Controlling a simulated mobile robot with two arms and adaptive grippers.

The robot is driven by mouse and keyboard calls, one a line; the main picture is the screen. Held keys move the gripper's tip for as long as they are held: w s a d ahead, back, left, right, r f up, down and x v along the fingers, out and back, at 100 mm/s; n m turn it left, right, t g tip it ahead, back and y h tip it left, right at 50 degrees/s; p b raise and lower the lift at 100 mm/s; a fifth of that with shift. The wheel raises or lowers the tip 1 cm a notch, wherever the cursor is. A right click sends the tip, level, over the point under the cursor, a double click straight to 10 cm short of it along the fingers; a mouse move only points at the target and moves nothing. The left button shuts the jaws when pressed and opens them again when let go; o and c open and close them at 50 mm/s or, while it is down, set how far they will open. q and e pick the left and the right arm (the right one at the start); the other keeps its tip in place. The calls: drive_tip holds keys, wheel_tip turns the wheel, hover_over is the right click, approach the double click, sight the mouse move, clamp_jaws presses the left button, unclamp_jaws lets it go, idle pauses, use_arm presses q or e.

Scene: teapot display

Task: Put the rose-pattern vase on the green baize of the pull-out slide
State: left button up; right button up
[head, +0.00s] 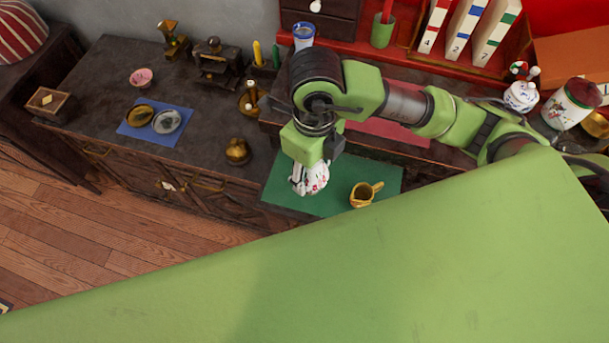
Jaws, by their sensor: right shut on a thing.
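The rose-pattern vase (317,180) is white with reddish flowers. My right gripper (308,172) is shut on it, coming from above, over the left part of the green baize (283,195) of the pull-out slide. I cannot tell whether the vase's base touches the baize. The gripper's fingers and my arm hide part of the vase. My left gripper is not in view.
A golden jug (363,194) stands on the baize right of the vase. A round bronze pot (237,151) stands on the dark cabinet to the left. A blue mat (140,134) holds two oval metal things. My green body covers the foreground.

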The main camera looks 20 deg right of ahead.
drive_tip(key=w+f, duration=0.1)
drive_tip(key=w+f+b, duration=0.1)
drive_tip(key=f, duration=0.1)
drive_tip(key=shift+w+a, duration=0.1)
drive_tip(key=shift+a, duration=0.05)
drive_tip(key=shift+w+f+b, duration=0.35)
drive_tip(key=shift+w, duration=0.05)
drive_tip(key=shift+w+a+f, duration=0.1)
drive_tip(key=shift+w+f, duration=0.05)
drive_tip(key=shift+f, duration=0.15)
wheel_tip(320, 180, down, 3)
drive_tip(key=shift+w+r+b, duration=0.1)
drive_tip(key=shift+r+b, duration=0.05)
drive_tip(key=shift+b, duration=0.9)
drive_tip(key=shift+f, duration=0.3)
drive_tip(key=shift+r, duration=0.1)
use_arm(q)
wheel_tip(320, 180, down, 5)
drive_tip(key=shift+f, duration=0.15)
use_arm(e)
drive_tip(key=o, duration=1.4)
